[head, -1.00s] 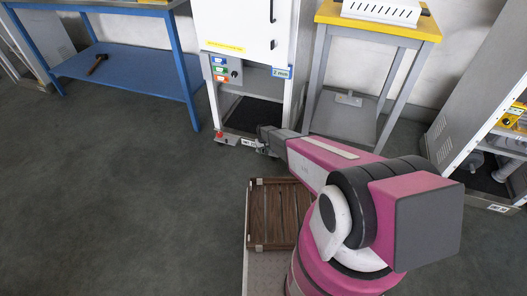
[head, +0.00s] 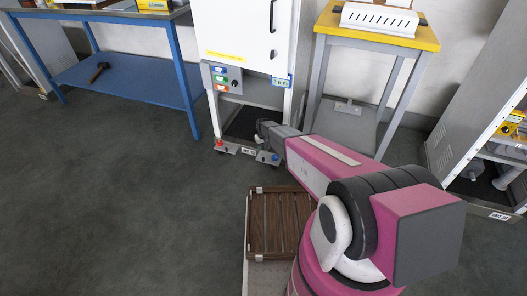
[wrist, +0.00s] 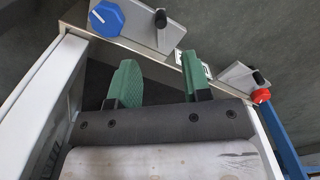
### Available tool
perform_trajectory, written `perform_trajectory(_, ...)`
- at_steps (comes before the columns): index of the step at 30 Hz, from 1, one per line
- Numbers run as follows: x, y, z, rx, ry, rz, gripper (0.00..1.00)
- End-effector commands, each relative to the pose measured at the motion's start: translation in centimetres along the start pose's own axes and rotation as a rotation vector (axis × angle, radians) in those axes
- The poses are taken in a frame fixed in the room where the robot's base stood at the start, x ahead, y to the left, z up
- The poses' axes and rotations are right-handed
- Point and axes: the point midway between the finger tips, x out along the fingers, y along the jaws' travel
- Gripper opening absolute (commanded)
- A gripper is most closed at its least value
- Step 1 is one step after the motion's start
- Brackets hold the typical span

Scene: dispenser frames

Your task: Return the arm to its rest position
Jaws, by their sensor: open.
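My arm reaches from the lower right of the head view toward the white dispenser cabinet (head: 232,30). My gripper (head: 262,130) is at the opening low in the cabinet and is partly hidden by its own wrist. In the wrist view, the green fingers of my gripper (wrist: 162,82) stand apart with nothing between them. A blue knob (wrist: 106,18) lies beyond the left finger, and a red knob (wrist: 261,96) is to the right.
A brown slatted wooden tray (head: 251,225) lies below my arm. A blue table (head: 150,85) with a hammer (head: 98,72) stands left. A yellow-topped stand (head: 370,30) and a grey cabinet (head: 470,110) stand right. The floor at left is clear.

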Motion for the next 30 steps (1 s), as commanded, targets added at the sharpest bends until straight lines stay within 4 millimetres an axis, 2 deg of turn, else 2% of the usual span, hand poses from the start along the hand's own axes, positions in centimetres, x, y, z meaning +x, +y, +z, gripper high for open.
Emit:
perform_trajectory(7,-0.1,0.0,0.1,0.001,0.000,0.000,0.44)
perform_trajectory(11,-2.2,0.6,1.6,0.015,0.002,0.000,0.44)
perform_trajectory(14,-6.2,1.7,4.6,0.044,0.003,0.000,0.44)
perform_trajectory(17,-11.3,3.0,8.6,0.083,0.005,0.001,0.44)
perform_trajectory(24,-22.9,5.4,19.3,0.187,0.006,0.001,0.44)
perform_trajectory(30,-31.0,6.3,28.6,0.272,0.008,0.001,0.44)
